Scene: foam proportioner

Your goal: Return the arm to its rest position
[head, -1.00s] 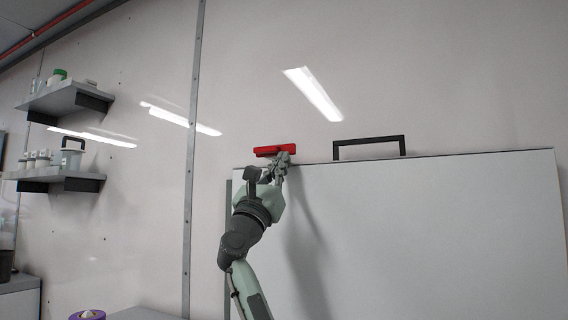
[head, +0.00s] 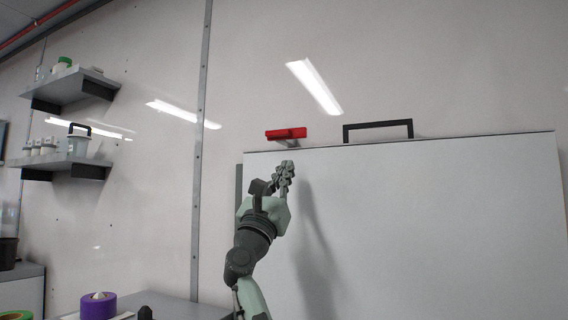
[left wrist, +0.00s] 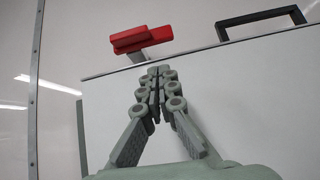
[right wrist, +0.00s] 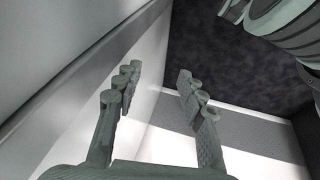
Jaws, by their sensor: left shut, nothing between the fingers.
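My left arm comes up from the bottom of the head view. Its gripper (head: 287,168) is in front of the upper left part of the white cabinet (head: 430,220), below the red handle (head: 286,133). The left wrist view shows the fingers (left wrist: 158,75) closed together with nothing between them. The red handle (left wrist: 141,38) lies beyond the fingertips, apart from them. My right gripper shows only in the right wrist view, its fingers (right wrist: 158,82) spread apart and empty.
A black handle (head: 378,130) stands on the cabinet's top edge, right of the red one. Shelves with bottles and tubs (head: 62,162) hang on the left wall. A purple tape roll (head: 98,307) lies at the lower left. A pale wall or panel (right wrist: 60,75) runs close beside my right fingers.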

